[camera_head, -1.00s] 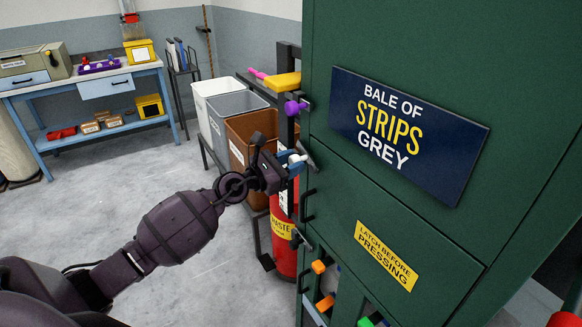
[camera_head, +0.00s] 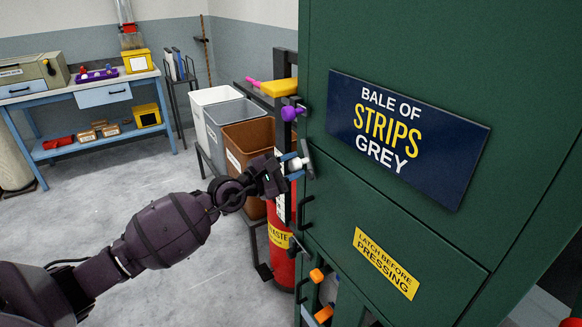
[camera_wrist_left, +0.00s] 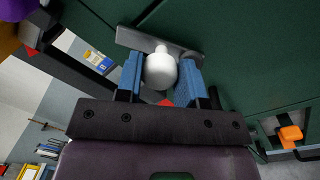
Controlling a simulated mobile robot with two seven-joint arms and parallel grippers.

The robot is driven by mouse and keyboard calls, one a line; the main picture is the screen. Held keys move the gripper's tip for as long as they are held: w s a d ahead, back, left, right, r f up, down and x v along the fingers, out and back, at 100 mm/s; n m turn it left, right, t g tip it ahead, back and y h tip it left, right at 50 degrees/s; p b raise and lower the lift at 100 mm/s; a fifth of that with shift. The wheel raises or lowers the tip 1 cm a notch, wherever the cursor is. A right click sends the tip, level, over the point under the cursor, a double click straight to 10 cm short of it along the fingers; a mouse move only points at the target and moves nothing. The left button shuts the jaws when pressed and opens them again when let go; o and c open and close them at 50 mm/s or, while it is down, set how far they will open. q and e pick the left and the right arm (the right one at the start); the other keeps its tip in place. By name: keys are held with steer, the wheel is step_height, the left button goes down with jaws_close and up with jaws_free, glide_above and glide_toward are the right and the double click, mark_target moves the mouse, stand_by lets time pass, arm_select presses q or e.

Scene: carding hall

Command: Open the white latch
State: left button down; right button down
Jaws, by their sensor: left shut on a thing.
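The white latch (camera_head: 296,163) has a rounded white knob on a grey metal bar at the left edge of the green press. In the left wrist view the white knob (camera_wrist_left: 160,70) sits between the two blue finger pads, with the grey bar just beyond. My left gripper (camera_head: 290,165) comes in from the left and is shut on the knob. The gripper hides part of the latch in the head view. My right gripper is not in view.
A purple knob (camera_head: 291,112) and a yellow handle (camera_head: 279,88) are just above the latch. Orange knobs (camera_head: 317,275) are below. A red cylinder (camera_head: 281,245) and bins (camera_head: 247,140) stand behind my left gripper. The floor at left is clear.

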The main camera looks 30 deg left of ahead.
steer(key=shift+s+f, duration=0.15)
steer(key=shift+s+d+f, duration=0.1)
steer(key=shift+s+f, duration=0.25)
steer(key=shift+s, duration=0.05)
arm_select(q)
steer(key=c, duration=0.8)
jaws_free()
steer(key=shift+o, duration=0.2)
steer(key=shift+s+a, duration=0.15)
steer(key=shift+s, duration=0.1)
steer(key=b+v, duration=0.3)
steer(key=v, duration=0.7)
steer(key=shift+s, duration=0.15)
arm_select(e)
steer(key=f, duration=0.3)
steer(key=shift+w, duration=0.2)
